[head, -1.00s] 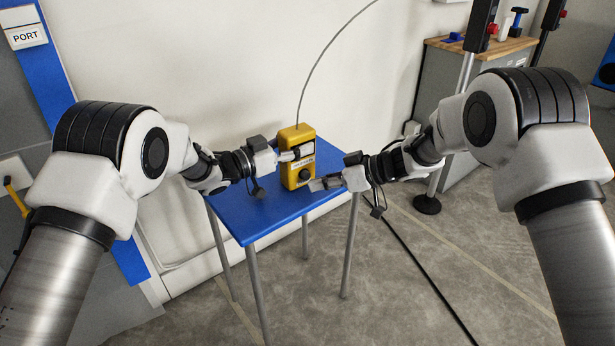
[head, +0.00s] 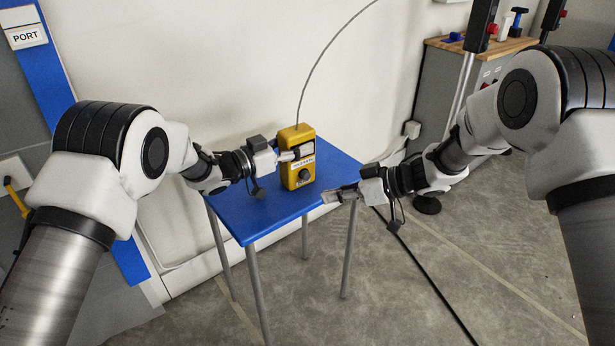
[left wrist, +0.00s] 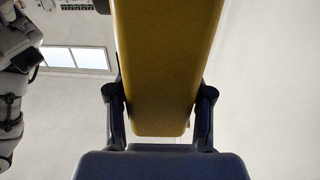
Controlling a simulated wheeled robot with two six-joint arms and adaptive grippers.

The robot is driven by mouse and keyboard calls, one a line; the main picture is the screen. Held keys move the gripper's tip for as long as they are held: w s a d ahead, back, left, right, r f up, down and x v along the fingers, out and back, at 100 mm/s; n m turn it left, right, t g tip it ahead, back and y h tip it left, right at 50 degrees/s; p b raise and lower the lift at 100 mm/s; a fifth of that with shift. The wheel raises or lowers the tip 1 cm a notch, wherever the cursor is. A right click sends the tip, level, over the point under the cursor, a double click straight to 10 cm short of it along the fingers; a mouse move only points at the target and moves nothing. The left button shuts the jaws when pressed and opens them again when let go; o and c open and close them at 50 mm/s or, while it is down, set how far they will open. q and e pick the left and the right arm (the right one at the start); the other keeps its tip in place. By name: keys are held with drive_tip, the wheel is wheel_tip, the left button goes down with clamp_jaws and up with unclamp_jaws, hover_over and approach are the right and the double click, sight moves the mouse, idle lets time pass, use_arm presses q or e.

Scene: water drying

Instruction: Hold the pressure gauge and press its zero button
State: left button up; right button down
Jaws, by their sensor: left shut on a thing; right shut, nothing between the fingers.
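The yellow pressure gauge (head: 297,177) stands upright on the small blue table (head: 240,217), with a pale display and a dark round knob on its front. A thin grey cable rises from its top. My left gripper (head: 286,156) is shut on the gauge from its left side. In the left wrist view the yellow body (left wrist: 160,65) sits between the two dark fingers (left wrist: 160,105). My right gripper (head: 338,195) is shut and empty, to the right of the gauge, near the table's right edge and apart from the gauge. I cannot make out the zero button clearly.
A grey cabinet with a wooden top (head: 480,48) stands at the back right. A black cable (head: 430,275) runs across the floor. A blue and grey panel marked PORT (head: 27,37) is at the left. The front of the table top is clear.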

use_arm(q)
drive_tip(key=o, duration=1.4)
drive_tip(key=shift+c, duration=0.2)
